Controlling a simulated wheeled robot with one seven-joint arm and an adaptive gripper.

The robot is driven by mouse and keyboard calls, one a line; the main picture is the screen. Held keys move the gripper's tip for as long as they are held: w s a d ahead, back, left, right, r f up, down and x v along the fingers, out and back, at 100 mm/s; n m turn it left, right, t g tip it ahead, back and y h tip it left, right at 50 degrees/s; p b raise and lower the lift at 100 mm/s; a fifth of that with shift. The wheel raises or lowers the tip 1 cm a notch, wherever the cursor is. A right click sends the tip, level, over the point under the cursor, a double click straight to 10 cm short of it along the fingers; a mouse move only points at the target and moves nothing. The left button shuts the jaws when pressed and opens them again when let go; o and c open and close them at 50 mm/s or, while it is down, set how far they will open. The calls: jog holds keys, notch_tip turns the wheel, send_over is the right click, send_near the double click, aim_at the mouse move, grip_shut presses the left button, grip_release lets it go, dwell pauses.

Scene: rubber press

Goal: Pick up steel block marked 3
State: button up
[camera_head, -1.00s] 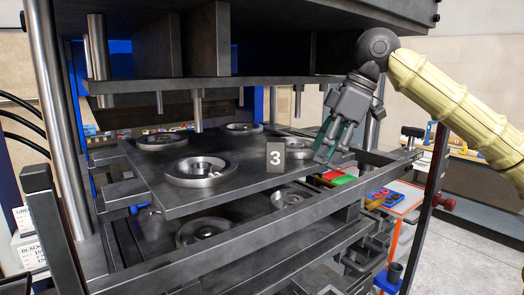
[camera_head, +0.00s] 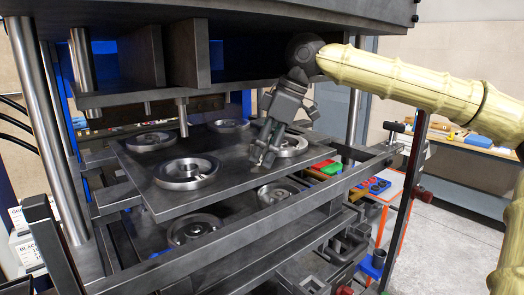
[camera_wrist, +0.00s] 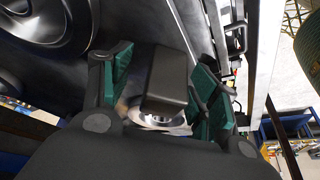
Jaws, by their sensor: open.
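The steel block (camera_wrist: 167,78) shows in the wrist view as a dark, blunt-edged block standing between my two green-padded fingers. Its number face is not visible now. My gripper (camera_head: 265,157) is open above the front right part of the press plate (camera_head: 225,168). The fingers of my gripper (camera_wrist: 160,88) lie on either side of the block, with some space visible on both sides. In the head view the gripper hides the block. A bright round metal ring shows just below the block in the wrist view.
Round steel moulds (camera_head: 186,172) sit on the plate, and more lie on the level below. The upper platen (camera_head: 205,84) and its hanging pins are close above and behind. A red and green item (camera_head: 327,167) lies to the right. A steel post stands at the left.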

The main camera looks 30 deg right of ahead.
jog(key=shift+w+a+r, duration=0.2)
jog(key=shift+w+a, duration=0.05)
jog(key=shift+a, duration=0.3)
jog(key=shift+s+a+f+p, duration=0.25)
jog(key=shift+s+a+p, duration=0.1)
jog(key=shift+p, duration=0.3)
jog(key=shift+f, duration=0.1)
jog(key=shift+w+d+f, duration=0.35)
jog(key=shift+d, duration=0.15)
jog(key=shift+s+a+r, duration=0.1)
jog(key=shift+s, duration=0.1)
jog(key=c, duration=0.8)
jog(key=shift+w+a, duration=0.1)
jog(key=shift+a, duration=0.1)
grip_shut()
jog(key=shift+a+r, duration=0.1)
